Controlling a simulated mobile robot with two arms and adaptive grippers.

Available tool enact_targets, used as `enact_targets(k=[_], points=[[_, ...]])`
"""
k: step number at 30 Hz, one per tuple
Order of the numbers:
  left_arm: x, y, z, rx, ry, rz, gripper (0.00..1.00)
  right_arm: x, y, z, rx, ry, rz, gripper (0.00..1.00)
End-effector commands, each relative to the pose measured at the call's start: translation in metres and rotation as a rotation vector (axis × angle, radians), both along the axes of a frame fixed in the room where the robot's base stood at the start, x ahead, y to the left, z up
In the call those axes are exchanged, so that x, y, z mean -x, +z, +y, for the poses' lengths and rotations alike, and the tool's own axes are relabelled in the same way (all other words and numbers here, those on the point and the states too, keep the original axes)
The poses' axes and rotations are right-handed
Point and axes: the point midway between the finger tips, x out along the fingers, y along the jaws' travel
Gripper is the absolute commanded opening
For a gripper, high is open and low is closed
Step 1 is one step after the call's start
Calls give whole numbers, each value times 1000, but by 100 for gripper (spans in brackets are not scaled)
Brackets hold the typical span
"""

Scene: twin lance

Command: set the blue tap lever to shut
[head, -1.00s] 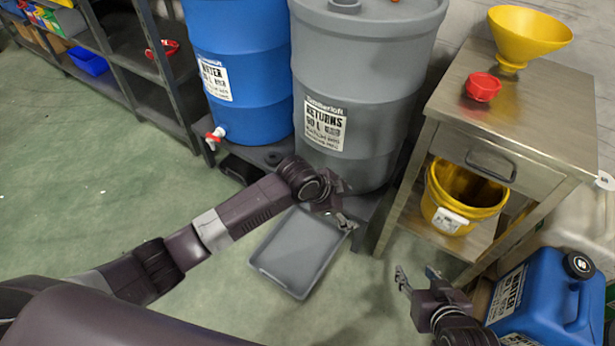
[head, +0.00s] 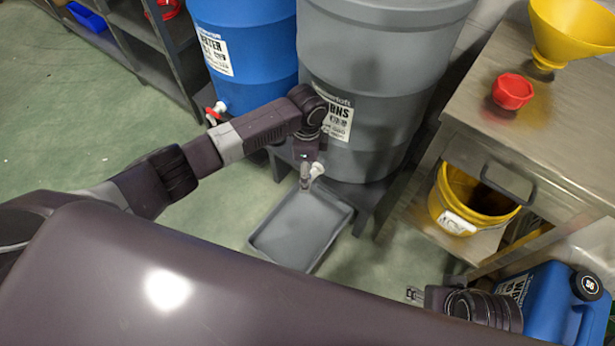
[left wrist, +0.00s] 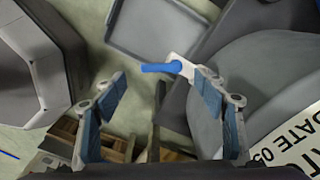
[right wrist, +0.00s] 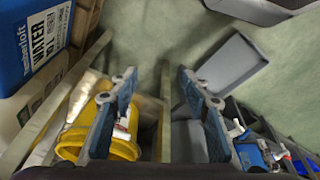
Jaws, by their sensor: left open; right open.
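The blue tap lever (left wrist: 160,67) shows in the left wrist view, on a white tap (left wrist: 184,68) at the front of the grey drum (left wrist: 265,80). The lever points left in that view, away from the drum side. My left gripper (left wrist: 160,88) is open and empty; the tap and lever lie beyond its fingertips, closer to the right-hand finger. In the head view my left gripper (head: 311,172) is in front of the grey drum (head: 375,75), and I cannot make out the blue lever there. My right gripper (head: 414,295) is open and empty, low at the right.
A grey tray (head: 262,243) lies on the floor below. A blue drum (head: 245,45) with a red-levered tap (head: 215,112) stands left. A steel table (head: 560,110) with a yellow bucket (head: 440,205) on its lower shelf is right. A blue jerrycan (head: 550,305) stands near my right gripper.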

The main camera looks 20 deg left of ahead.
Motion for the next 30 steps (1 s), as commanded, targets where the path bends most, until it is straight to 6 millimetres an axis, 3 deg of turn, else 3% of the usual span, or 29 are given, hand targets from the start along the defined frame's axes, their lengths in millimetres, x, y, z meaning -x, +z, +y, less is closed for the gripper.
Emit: enact_targets(k=[5, 9, 21, 30], points=[[0, -20, 0, 0, 0, 0, 65, 6, 21, -1, -1, -1, -13, 43], [0, -37, 0, 0, 0, -1, 65, 8, 20, -2, 0, -1, -14, 43], [0, -43, 0, 1, -1, -2, 65, 9, 23, -2, 0, -2, -15, 43], [0, -43, 0, 1, 0, -2, 32, 9, 23, -2, 0, -1, -15, 43]])
